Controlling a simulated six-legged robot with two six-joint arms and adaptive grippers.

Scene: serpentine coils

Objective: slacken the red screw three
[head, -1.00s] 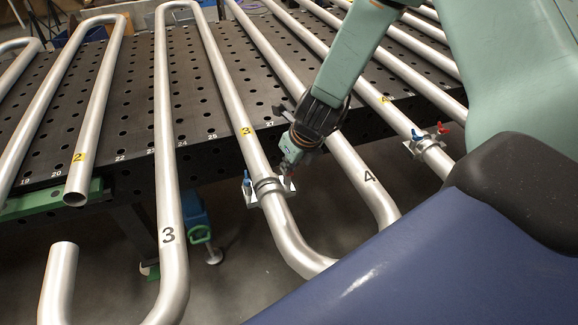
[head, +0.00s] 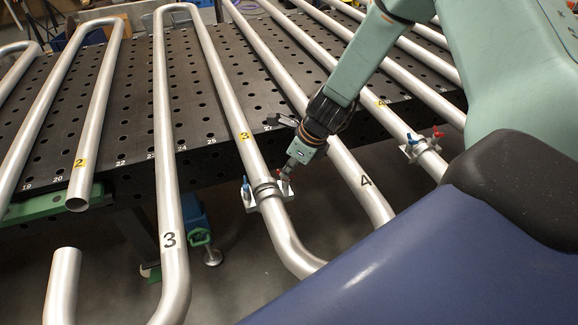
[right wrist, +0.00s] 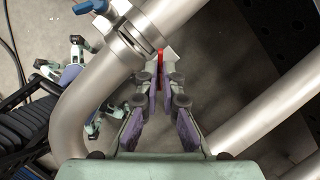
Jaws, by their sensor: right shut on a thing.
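The pipe clamp (head: 266,194) sits around pipe three (head: 247,152), below its yellow "3" label. A blue-handled screw (head: 246,186) stands on its left side, and the red screw three (head: 284,176) is on its right side. My right gripper (head: 287,171) reaches down to the red screw. In the right wrist view, the red screw (right wrist: 160,64) shows between the fingertips of my right gripper (right wrist: 161,78), which is shut on it. The fingers hide part of the screw. The blue handle (right wrist: 91,6) shows at the top.
Pipe four (head: 352,165) runs close to the right of my right gripper. Another clamp with blue and red screws (head: 424,146) is farther right.

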